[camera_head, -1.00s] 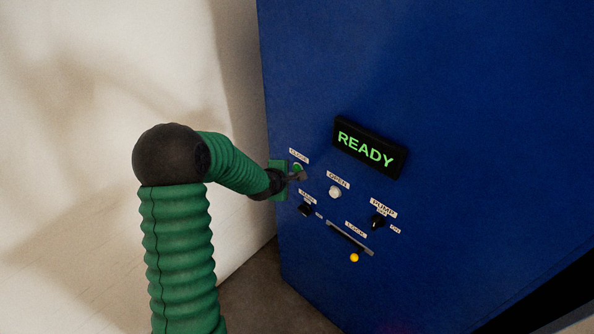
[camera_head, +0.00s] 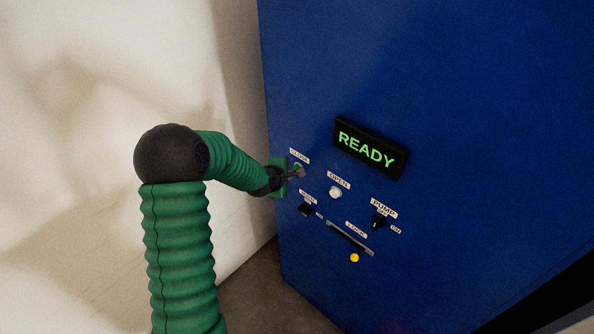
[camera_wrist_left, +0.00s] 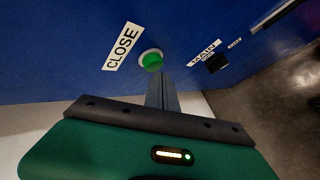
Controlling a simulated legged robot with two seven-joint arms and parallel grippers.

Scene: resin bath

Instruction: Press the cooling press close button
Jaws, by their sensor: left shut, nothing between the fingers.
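The green close button (camera_wrist_left: 151,61) sits in a pale ring on the blue press panel, beside the CLOSE label (camera_wrist_left: 122,47) in the left wrist view. In the head view the button (camera_head: 297,167) shows small under its label, partly behind my gripper. My left gripper (camera_head: 300,173) comes in from the left, shut and empty, with its tips at the button. In the left wrist view its fingers (camera_wrist_left: 162,92) point up toward the button's lower edge. I cannot tell whether they touch it. My right gripper is not in view.
The blue press (camera_head: 440,100) carries a READY display (camera_head: 366,148), a white OPEN button (camera_head: 335,192), a MAIN switch (camera_head: 305,209), a PUMP knob (camera_head: 378,222) and a LOCK slot with a yellow knob (camera_head: 354,257). A pale wall (camera_head: 80,80) stands at the left.

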